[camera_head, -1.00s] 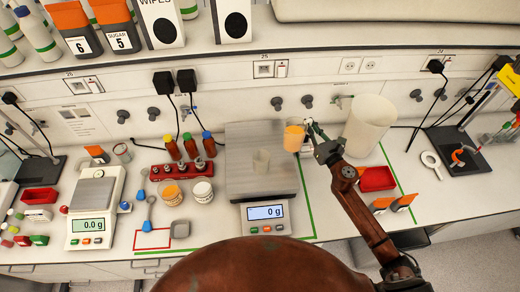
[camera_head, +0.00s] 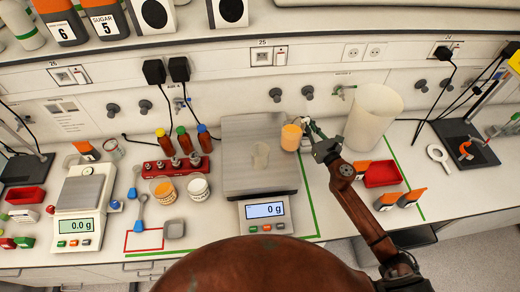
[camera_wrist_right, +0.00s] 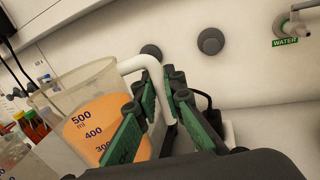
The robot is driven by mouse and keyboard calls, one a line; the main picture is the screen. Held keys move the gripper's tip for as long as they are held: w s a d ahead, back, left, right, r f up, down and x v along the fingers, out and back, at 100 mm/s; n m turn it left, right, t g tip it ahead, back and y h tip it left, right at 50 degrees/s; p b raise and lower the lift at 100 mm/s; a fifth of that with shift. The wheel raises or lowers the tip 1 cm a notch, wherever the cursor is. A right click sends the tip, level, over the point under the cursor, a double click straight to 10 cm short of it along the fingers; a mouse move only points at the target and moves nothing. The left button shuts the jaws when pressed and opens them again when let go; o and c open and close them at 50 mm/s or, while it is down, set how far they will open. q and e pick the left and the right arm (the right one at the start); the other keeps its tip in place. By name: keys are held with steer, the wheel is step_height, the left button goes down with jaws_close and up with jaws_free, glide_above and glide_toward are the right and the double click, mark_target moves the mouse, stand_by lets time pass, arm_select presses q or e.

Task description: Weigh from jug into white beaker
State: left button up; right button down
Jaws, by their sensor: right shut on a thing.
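My right gripper (camera_head: 318,140) is shut on the white handle of the jug (camera_head: 291,137). The jug is clear, with orange juice and a printed ml scale; it also shows in the right wrist view (camera_wrist_right: 92,122), where the green fingers (camera_wrist_right: 160,105) are around the handle. The jug looks close to upright, at the back right edge of the large scale (camera_head: 264,212). Whether it touches the bench is not clear. The display reads 0 g. My left gripper is out of view.
A big white bucket (camera_head: 373,118) stands behind and right of my right gripper. A red tray (camera_head: 383,174) is right of the arm. Several capped bottles (camera_head: 184,140) and two tubs (camera_head: 163,190) are left of the large scale. A smaller scale (camera_head: 80,222) is farther left.

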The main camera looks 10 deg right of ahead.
mark_target(299, 122)
steer(key=shift+r, duration=0.2)
steer(key=shift+s+a+r+n, duration=0.15)
steer(key=shift+r+n, duration=0.1)
steer(key=shift+n, duration=0.05)
steer(key=shift+s+a+r+n, duration=0.25)
steer(key=shift+a+r+n, duration=0.35)
steer(key=shift+r+n, duration=0.35)
steer(key=shift+s+a+r+n+t+y, duration=0.2)
steer(key=shift+s+a+r+n, duration=0.2)
steer(key=shift+a+r+n, duration=0.4)
steer(key=shift+s+a+r+n+t+y, duration=0.1)
steer(key=shift+s+a+r+n+t, duration=0.2)
steer(key=shift+a+n, duration=0.45)
steer(key=shift+s+r+n, duration=0.1)
steer(key=shift+r+n, duration=0.05)
steer(key=shift+n, duration=0.35)
steer(key=shift+s+a+r+n, duration=0.35)
steer(key=shift+a+r+n, duration=0.2)
steer(key=shift+a+n, duration=0.15)
steer(key=shift+s+a+r+n+y+p, duration=0.3)
steer(key=shift+a+r+n, duration=0.15)
steer(key=shift+r+n, duration=0.3)
steer(key=shift+s+a+r+n+y+p, duration=0.15)
steer(key=shift+a+r+n+y+p, duration=0.25)
steer(key=shift+r+n, duration=0.4)
steer(key=shift+s+a+r+n+y+p, duration=0.1)
steer(key=shift+s+a+r+n+p, duration=0.15)
steer(key=shift+a+r+n, duration=0.45)
stand_by(1.5)
